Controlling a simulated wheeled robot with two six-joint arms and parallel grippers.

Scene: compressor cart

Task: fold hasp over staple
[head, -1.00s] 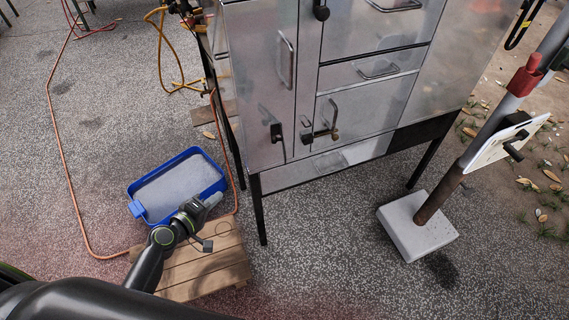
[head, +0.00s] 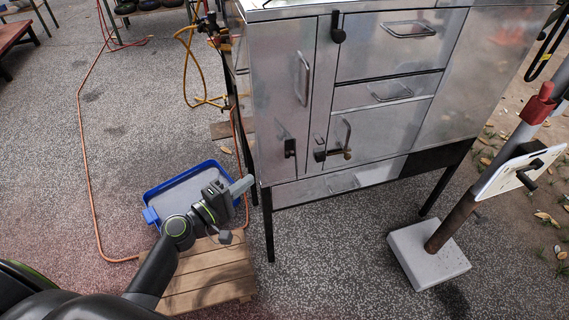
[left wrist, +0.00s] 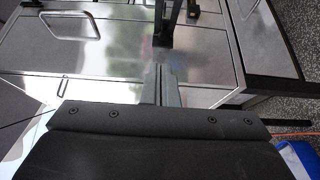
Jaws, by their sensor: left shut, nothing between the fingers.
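A metal cabinet (head: 400,135) stands in the head view, with dark latch hardware on its front. One black fitting (head: 290,148) sits on the narrow left door. I cannot tell for certain which part is the hasp and which the staple. My left gripper (head: 244,185) is shut and empty, left of and below the fittings in the picture. In the left wrist view its fingers (left wrist: 161,80) point toward the metal front, with a dark fitting (left wrist: 163,28) beyond the tips. My right gripper is out of view.
A blue tray (head: 150,197) lies on the ground beside a wooden slatted platform (head: 207,275), below my left arm. A post on a pale block (head: 428,255) stands at the right. An orange hose (head: 84,165) runs along the left. Paving before the cabinet is clear.

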